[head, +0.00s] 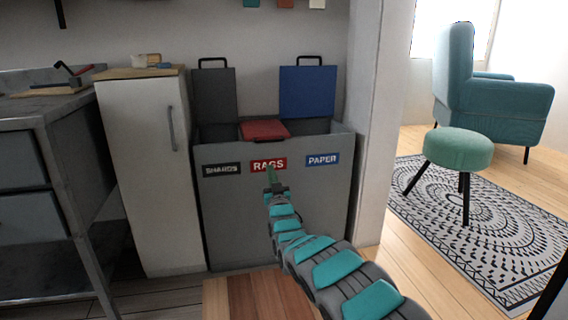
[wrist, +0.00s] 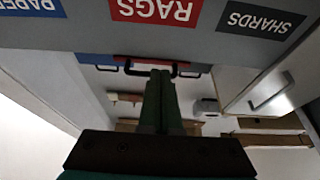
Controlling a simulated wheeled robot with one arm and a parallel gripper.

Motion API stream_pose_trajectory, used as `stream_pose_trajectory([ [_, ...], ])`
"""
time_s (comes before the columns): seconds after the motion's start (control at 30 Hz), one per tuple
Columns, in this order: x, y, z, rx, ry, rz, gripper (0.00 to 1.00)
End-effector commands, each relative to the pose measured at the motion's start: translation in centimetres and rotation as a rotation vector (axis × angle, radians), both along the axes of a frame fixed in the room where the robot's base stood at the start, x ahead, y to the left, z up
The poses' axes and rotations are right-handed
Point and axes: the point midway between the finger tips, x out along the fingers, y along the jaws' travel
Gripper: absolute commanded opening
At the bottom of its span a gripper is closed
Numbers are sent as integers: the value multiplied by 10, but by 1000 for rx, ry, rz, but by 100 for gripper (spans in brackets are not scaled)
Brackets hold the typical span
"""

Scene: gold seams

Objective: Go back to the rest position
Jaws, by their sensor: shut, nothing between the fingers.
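That view is upside down, with the RAGS label (wrist: 155,10) at the top and a dark lid handle (wrist: 138,66) beyond the fingertips. My arm reaches up from the lower right of the head view. I cannot tell whether the fingertips touch the bin.
The grey lid (head: 214,95) and blue lid (head: 307,91) stand open; the red lid (head: 264,130) lies low between them. A white cabinet (head: 145,150) and a metal workbench (head: 30,120) are at left. A wall edge (head: 375,120), green stool (head: 458,148) and armchair (head: 500,100) are at right.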

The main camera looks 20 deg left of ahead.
Motion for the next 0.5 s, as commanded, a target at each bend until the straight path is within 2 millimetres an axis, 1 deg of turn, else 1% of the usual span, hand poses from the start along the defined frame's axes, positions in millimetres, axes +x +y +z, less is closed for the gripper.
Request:
stream_pose_trajectory([
  [0.17,2,-5,3,-9,2,-7,0],
  [0.27,11,-21,7,-52,34,-32,0],
  [0.37,23,-53,11,-124,99,-80,0],
  [0.4,27,-69,12,-157,133,-104,0],
  [0.47,31,-95,14,-203,186,-141,0],
  [0.5,33,-113,14,-233,228,-167,0],
])
